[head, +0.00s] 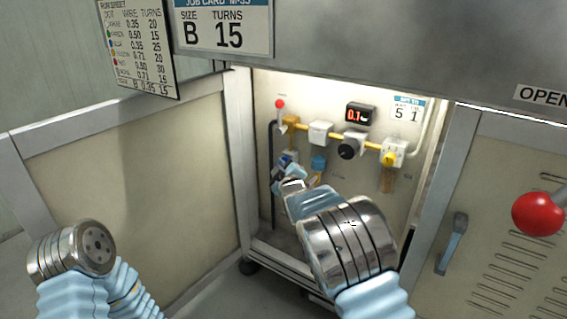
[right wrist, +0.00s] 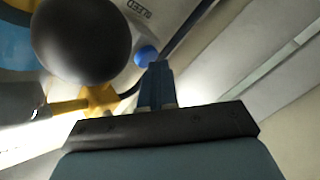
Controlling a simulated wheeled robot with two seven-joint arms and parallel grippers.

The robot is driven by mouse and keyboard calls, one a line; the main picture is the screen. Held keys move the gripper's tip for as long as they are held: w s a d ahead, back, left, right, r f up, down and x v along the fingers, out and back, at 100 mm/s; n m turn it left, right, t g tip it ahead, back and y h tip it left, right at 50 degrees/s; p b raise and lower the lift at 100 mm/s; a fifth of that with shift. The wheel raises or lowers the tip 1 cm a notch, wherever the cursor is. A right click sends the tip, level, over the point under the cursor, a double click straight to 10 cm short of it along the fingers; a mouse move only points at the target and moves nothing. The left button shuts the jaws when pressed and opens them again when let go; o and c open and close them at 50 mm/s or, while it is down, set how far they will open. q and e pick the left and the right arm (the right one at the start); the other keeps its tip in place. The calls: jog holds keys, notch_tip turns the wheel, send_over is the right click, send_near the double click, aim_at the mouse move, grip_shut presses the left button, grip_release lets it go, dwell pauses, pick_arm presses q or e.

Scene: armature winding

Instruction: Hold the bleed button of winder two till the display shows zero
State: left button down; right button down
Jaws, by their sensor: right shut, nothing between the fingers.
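The open cabinet bay (head: 400,220) holds a pneumatic panel with a small red-lit display (head: 360,115), which reads about 0.1. My right gripper (head: 280,162) reaches into the bay at the panel's lower left. In the right wrist view its fingers (right wrist: 156,68) are shut together and empty. A round blue button (right wrist: 146,55) sits by the fingertips, near a partly seen label ending in "EED". I cannot tell whether the tips touch it. In the head view I cannot make the button out near the gripper. My left arm shows at lower left, but its gripper is out of view.
A dark ball (right wrist: 82,40) and yellow fitting (right wrist: 101,98) are close to the fingers. A red ball handle (head: 538,213) stands at right.

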dwell(0.8)
jog(key=shift+s+a+b, duration=0.4)
jog(key=shift+s+a, duration=0.15)
jog(key=shift+s, duration=0.25)
jog(key=s+a, duration=0.1)
jog(key=s, duration=0.1)
jog(key=s+a+b, duration=0.1)
jog(key=s+a, duration=0.1)
dwell(0.5)
